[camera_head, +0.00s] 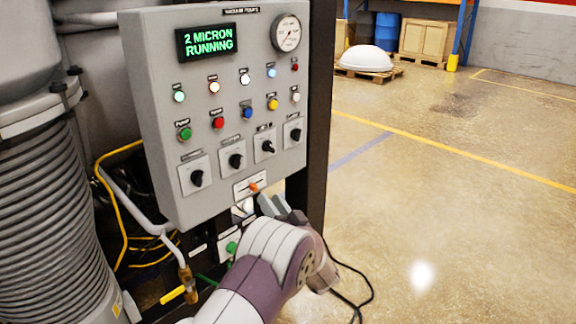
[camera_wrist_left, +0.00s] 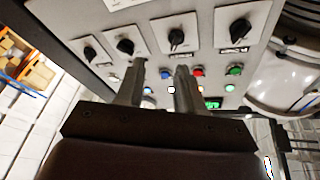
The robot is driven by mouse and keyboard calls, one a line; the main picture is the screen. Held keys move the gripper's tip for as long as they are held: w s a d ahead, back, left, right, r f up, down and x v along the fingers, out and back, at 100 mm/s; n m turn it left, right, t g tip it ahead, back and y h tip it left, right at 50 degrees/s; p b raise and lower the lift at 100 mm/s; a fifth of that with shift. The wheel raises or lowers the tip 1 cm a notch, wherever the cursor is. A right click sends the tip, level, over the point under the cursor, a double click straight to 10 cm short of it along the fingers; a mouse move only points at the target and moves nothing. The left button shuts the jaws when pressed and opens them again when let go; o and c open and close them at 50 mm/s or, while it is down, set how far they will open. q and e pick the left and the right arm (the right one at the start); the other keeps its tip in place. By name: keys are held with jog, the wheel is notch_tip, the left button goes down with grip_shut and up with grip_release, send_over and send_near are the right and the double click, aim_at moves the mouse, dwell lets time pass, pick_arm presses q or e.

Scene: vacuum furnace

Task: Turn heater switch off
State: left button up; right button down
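A grey control panel (camera_head: 215,130) carries a row of black rotary switches (camera_head: 236,161) on white plates. They also show in the left wrist view (camera_wrist_left: 176,37), where the panel appears upside down. I cannot read which one is the heater switch. A small orange lever (camera_head: 253,187) sits on a white plate at the panel's lower edge. My left gripper (camera_head: 275,204) is just below and right of that lever in the head view. In the left wrist view its two fingers (camera_wrist_left: 160,70) stand apart with nothing between them, below the middle switches. My right gripper is not in view.
A green display (camera_head: 207,40) reads "2 MICRON RUNNING", beside a round gauge (camera_head: 286,33). Coloured lamps and buttons fill the panel's middle. A ribbed cylinder (camera_head: 45,210) stands at left. Black cable lies below my arm. The floor (camera_head: 460,200) at right is clear.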

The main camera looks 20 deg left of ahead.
aim_at(240, 163)
pick_arm(q)
jog(key=shift+y, duration=0.4)
jog(key=x, duration=0.4)
jog(key=s+x, duration=0.1)
jog(key=x, duration=0.3)
jog(key=s+r+p+x, duration=0.1)
jog(key=x, duration=0.3)
jog(key=shift+w+a+r, duration=0.2)
jog(key=shift+w+a, duration=0.05)
jog(key=shift+a, duration=0.4)
grip_shut()
